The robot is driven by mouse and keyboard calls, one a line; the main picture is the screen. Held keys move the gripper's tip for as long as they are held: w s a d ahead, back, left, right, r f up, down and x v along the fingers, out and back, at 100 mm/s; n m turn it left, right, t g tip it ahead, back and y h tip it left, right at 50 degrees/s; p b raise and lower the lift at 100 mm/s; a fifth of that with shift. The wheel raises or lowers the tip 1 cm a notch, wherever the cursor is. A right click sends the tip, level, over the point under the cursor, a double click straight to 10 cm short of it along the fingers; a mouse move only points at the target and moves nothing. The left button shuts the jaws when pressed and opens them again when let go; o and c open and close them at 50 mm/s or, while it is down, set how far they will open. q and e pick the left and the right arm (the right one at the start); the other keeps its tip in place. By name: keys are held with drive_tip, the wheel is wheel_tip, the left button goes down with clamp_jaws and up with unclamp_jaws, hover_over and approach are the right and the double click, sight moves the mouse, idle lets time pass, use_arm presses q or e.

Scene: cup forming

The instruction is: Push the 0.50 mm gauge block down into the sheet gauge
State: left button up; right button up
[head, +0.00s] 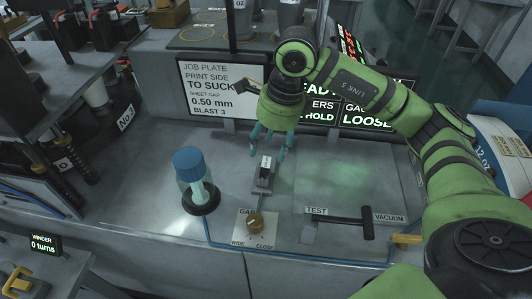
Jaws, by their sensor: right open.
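The gauge block (265,165), small with a pale face and dark edges, stands upright at the top of the sheet gauge (262,187), a narrow grey fixture on the bench. I cannot tell how deep the block sits. My right gripper (269,152) points down just above and behind the block, its teal fingers spread open. I cannot tell whether a finger touches the block. My left gripper is not in view.
A blue-capped bottle (195,178) stands left of the gauge. In front is a GAP plate (256,236) with a brass knob. A black TEST/VACUUM lever (345,219) lies to the right, and a screen behind (362,115) reads "LOOSE". The bench between bottle and gauge is clear.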

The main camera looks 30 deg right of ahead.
wheel_tip(320, 180, up, 8)
drive_tip(key=d, duration=0.1)
drive_tip(key=shift+s+f, duration=0.2)
drive_tip(key=shift+s, duration=0.25)
drive_tip(key=shift+r, duration=0.1)
